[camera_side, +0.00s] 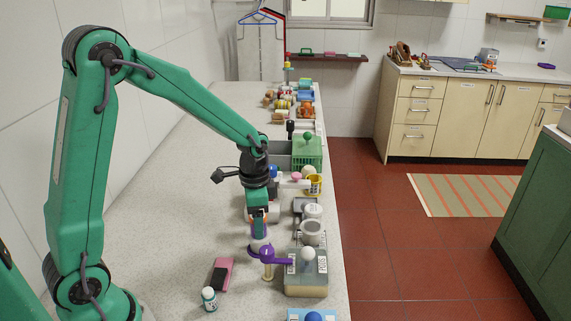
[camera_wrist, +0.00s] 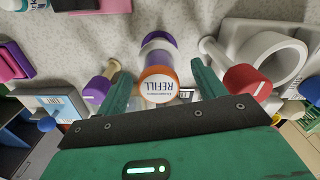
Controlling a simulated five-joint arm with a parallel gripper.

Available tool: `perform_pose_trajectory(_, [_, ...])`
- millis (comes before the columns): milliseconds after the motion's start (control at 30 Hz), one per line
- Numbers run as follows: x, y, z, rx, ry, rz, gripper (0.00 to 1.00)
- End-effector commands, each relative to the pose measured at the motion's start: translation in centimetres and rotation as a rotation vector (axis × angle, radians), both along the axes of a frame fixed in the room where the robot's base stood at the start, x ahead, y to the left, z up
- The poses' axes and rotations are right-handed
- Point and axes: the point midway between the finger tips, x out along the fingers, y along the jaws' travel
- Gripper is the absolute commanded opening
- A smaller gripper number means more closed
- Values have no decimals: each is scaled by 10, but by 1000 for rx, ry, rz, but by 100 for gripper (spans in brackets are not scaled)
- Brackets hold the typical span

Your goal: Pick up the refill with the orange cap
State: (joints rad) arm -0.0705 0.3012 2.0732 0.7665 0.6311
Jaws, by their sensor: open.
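The refill has an orange cap and a purple body, with a round white label reading REFILL on its top. It shows in the wrist view (camera_wrist: 158,72) between the two green fingers of my gripper (camera_wrist: 161,82). My gripper is open, with a finger on either side of the cap; I cannot tell whether either touches it. In the side view my gripper (camera_side: 258,208) points down over the stone counter. The refill (camera_side: 259,230) shows below and between its fingers, partly hidden by them.
A purple-topped wooden piece (camera_side: 267,258) stands close in front. A pink and black block (camera_side: 220,274) and a small bottle (camera_side: 209,299) lie nearer. The counter's left side (camera_side: 185,190) is clear.

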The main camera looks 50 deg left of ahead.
Motion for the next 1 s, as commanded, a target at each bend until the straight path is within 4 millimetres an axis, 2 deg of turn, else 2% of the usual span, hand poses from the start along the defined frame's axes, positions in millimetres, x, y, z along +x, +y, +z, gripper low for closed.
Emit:
perform_pose_trajectory(200, [-2, -2, -26, 0, 6, 0, 69])
perform_pose_trajectory(400, [-1, -2, -42, 0, 1, 0, 69])
perform_pose_trajectory(967, [-1, -2, -44, 0, 0, 0, 69])
perform_pose_trajectory(1000, [-1, -2, -44, 0, 0, 0, 63])
